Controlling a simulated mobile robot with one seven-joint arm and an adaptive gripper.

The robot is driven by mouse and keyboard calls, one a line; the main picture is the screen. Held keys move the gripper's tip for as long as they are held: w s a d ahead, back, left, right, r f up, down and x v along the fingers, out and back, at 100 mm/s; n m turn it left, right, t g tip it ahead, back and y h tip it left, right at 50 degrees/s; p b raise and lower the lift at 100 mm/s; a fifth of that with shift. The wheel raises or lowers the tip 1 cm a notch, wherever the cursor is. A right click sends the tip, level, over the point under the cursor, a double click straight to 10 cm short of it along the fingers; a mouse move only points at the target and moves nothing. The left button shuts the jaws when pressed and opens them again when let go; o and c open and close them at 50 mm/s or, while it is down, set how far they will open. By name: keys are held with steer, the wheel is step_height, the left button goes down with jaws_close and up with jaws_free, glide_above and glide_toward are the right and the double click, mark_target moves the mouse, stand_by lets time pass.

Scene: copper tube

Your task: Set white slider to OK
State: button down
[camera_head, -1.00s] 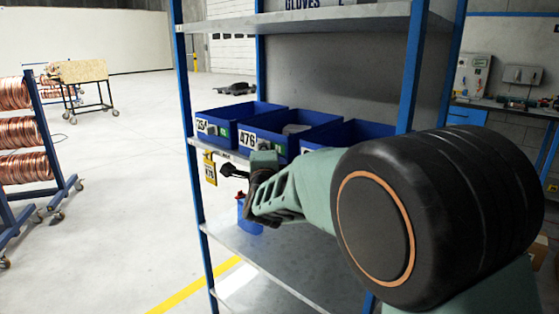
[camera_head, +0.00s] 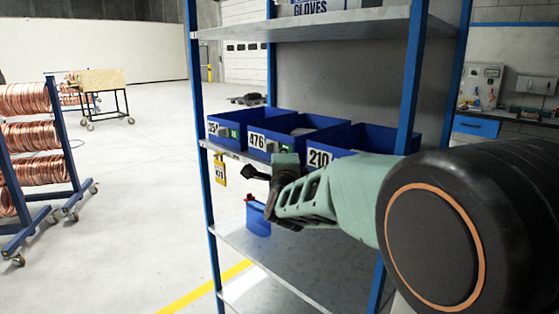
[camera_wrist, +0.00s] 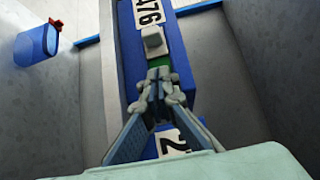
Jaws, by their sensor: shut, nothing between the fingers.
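The white slider (camera_wrist: 153,40) is a small pale block on the front of the blue bin labelled 476 (camera_wrist: 124,52). It sits beside the 476 label, with a green patch (camera_wrist: 170,72) showing next to it. My gripper (camera_wrist: 161,84) is shut and empty. Its fingertips are near the bin front, below the slider in the wrist view and apart from it in the picture; contact with the bin is unclear. In the head view my gripper (camera_head: 284,164) is in front of bin 476 (camera_head: 270,124) and hides part of its front. I cannot read any OK marking.
Blue bins labelled 254 (camera_head: 213,127) and 210 (camera_head: 318,157) flank bin 476 on the shelf (camera_head: 226,150). A yellow tag (camera_head: 220,169) hangs from the shelf edge. A blue container (camera_head: 258,218) stands on the lower shelf. Blue posts (camera_head: 199,130) frame the rack. Open floor lies left.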

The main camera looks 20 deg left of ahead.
steer(key=v, duration=0.9)
steer(key=shift+s, duration=0.2)
